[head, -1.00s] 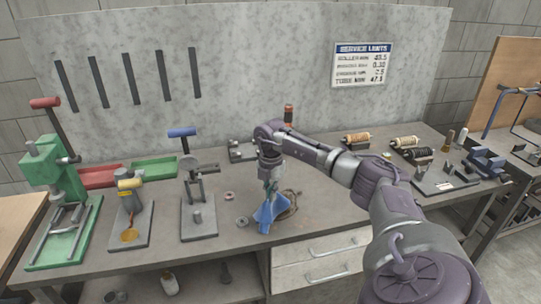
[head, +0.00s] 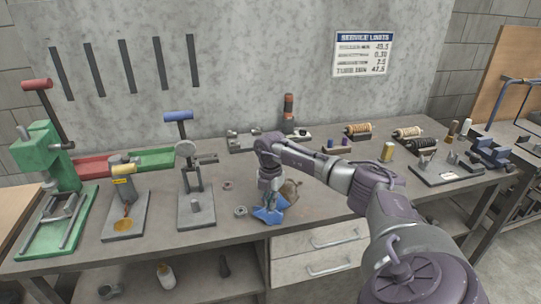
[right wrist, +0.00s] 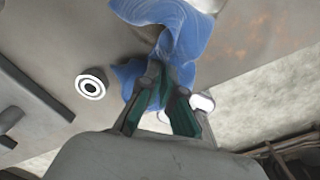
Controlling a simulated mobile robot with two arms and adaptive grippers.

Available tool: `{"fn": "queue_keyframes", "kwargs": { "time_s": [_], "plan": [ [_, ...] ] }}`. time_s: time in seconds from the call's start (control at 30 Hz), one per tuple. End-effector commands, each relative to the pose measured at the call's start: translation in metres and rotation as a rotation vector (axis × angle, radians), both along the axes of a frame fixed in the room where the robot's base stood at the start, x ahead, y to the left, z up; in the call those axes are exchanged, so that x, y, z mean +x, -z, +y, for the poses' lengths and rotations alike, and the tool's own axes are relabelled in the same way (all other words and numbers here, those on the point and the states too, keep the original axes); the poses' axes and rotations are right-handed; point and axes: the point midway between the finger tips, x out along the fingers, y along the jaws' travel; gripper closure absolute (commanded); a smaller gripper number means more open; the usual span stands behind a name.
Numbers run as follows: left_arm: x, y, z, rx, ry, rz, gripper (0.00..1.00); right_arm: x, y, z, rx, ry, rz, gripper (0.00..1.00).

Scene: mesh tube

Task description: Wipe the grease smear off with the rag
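The blue rag (head: 268,214) is crumpled low at the bench top, near the front edge. My right gripper (head: 270,200) points down and is shut on it. In the right wrist view the blue cloth (right wrist: 178,35) spreads out beyond the green-padded fingers (right wrist: 165,95). The brown grease smear (head: 290,190) shows on the bench just right of and behind the rag; the gripper and rag may cover part of it. Faint brownish patches also show in the right wrist view. My left gripper is not in view.
A small ring (head: 240,211) lies close left of the rag. Spools (head: 407,133) and a yellow cylinder (head: 387,151) stand at right. Bench right of the smear is clear.

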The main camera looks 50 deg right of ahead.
Motion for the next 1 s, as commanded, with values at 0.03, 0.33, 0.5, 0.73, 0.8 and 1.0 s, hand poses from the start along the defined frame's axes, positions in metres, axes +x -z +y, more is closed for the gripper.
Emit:
{"fn": "queue_keyframes", "kwargs": {
  "time_s": [0.03, 0.33, 0.5, 0.73, 0.8, 1.0],
  "plan": [
    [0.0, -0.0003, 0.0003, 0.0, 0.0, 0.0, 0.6, -0.0001, -0.0003, 0.0, 0.0, 0.0, 0.0, 1.0],
    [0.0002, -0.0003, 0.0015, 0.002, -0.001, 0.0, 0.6, 0.0, -0.0005, 0.0, 0.0, 0.0, 0.0, 0.47],
    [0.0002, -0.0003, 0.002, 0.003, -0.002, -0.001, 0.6, 0.0, -0.0006, 0.0, 0.0, 0.0, 0.0, 0.18],
    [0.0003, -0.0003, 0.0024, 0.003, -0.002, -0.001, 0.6, 0.0001, -0.0006, -0.0001, 0.0, 0.0, 0.0, 0.17],
    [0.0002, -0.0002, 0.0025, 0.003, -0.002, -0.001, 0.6, 0.0, -0.0005, -0.0001, 0.0, 0.0, 0.0, 0.17],
    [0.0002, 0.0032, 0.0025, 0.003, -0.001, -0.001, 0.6, 0.0, 0.0049, 0.0001, 0.0, 0.0, 0.0, 0.17]
  ]
}}
